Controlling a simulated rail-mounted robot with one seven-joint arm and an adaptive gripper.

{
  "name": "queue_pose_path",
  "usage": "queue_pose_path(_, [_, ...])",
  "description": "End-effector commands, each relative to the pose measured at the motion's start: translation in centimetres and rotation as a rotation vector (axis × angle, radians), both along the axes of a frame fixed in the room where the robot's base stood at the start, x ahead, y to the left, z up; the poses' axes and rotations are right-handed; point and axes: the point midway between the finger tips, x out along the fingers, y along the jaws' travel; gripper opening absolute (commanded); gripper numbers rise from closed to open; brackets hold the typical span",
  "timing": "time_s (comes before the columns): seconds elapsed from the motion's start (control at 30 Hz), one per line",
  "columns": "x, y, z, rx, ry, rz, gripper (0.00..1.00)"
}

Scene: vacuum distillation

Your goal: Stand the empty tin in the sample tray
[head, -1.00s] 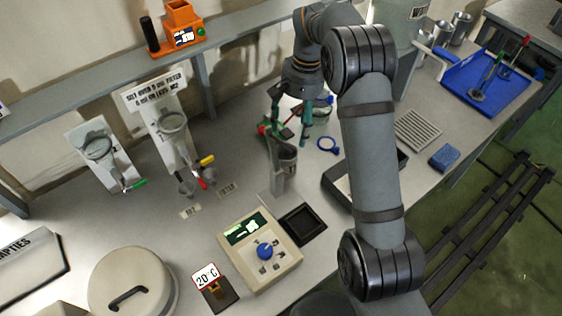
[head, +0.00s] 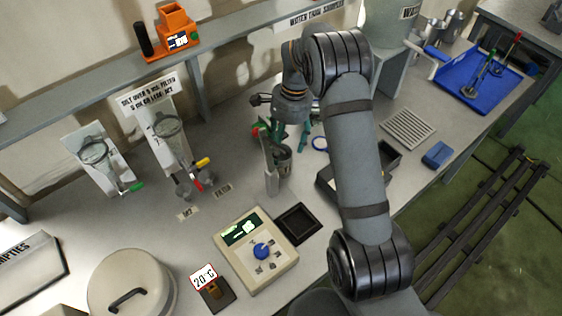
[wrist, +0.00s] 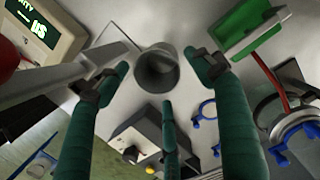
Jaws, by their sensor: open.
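The grey metal tin (head: 284,160) stands on the bench beside an upright grey metal plate. In the wrist view the tin's round open mouth (wrist: 157,70) faces the camera, its inside dark and apparently empty. My gripper (wrist: 157,62) is open, with teal fingers on both sides of the tin and a third finger below it in the picture; gaps show around the tin. In the head view my gripper (head: 283,138) is just above and behind the tin, partly hidden by my arm. A blue tray (head: 448,84) lies at the upper right; no label identifies it as the sample tray.
A beige meter (head: 255,250) and a black square dish (head: 298,223) stand in front of the tin. Filter stands (head: 165,140) are to the left. A dark open box (head: 325,183) is to the right, partly behind my arm. A green clamp (wrist: 245,25) is near the fingers.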

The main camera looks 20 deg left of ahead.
Motion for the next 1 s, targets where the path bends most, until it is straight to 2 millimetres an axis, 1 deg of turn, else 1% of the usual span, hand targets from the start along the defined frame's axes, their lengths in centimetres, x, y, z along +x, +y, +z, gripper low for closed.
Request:
queue_pose_path(0.07, [-0.7, 0.3, -0.8, -0.003, 0.006, 0.001, 0.67])
queue_pose_path(0.13, [-0.8, 0.3, -2.0, -0.002, 0.006, -0.001, 0.67])
queue_pose_path(0.23, [-0.9, 0.4, -3.0, -0.001, 0.002, -0.001, 0.67])
queue_pose_path(0.33, [-0.9, 0.5, -3.4, 0.0, 0.001, -0.001, 0.67])
queue_pose_path(0.5, [-0.9, 0.5, -3.5, 0.0, 0.0, -0.001, 0.67])
queue_pose_path(1.0, [-0.8, 0.5, -3.4, 0.0, 0.0, 0.0, 0.38])
